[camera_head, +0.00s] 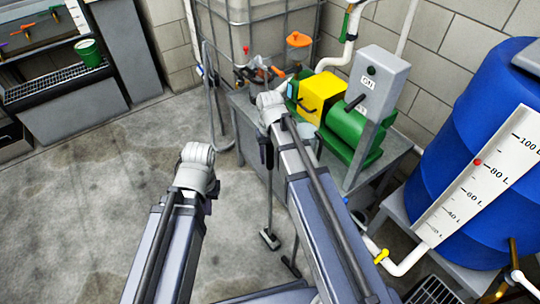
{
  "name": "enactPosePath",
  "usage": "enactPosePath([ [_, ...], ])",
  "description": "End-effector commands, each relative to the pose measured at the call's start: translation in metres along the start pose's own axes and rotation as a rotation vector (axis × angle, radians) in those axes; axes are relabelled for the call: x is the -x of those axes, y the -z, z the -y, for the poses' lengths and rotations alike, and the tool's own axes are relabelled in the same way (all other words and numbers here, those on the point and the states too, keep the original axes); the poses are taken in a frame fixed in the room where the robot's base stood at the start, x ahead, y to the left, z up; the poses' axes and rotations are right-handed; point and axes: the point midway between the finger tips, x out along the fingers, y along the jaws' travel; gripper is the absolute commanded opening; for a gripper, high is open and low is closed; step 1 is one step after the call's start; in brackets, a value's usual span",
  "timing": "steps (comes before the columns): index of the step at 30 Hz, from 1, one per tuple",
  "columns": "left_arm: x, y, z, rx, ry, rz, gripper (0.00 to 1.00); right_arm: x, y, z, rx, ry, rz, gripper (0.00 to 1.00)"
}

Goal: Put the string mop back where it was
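I cannot make out a string mop anywhere in this view. My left arm comes up from the bottom and ends in a pale wrist over the bare floor. A small dark part of my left gripper (213,189) shows below that wrist, and its fingers are mostly hidden. My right arm reaches up to the front edge of the pump bench. My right gripper (267,152) appears as a dark shape pointing down under its wrist, and its fingertips are too small to read. I see nothing clearly held in either gripper.
A metal bench (235,118) carries a green and yellow pump (320,95) and a grey control box (377,80). A blue tank (470,130) stands at the right, with white pipe (405,262) below. A green bucket (88,53) sits at the left counter. The left floor is clear.

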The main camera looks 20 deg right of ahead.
Motion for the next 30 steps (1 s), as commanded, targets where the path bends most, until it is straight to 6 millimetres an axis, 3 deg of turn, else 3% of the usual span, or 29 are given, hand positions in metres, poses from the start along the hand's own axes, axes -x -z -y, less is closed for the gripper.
enactPosePath([
  [3, 0.000, 0.000, 0.000, 0.000, 0.000, 0.000, 0.00, 0.000, 0.000, 0.000, 0.000, 0.000, 0.000, 0.62],
  [17, 0.009, -0.001, 0.001, 0.000, 0.000, 0.000, 0.00, 0.009, 0.000, 0.000, 0.000, 0.000, 0.000, 0.62],
  [30, 0.066, -0.004, 0.006, 0.000, 0.000, 0.000, 0.00, 0.066, 0.000, 0.000, 0.000, 0.000, 0.000, 0.62],
])
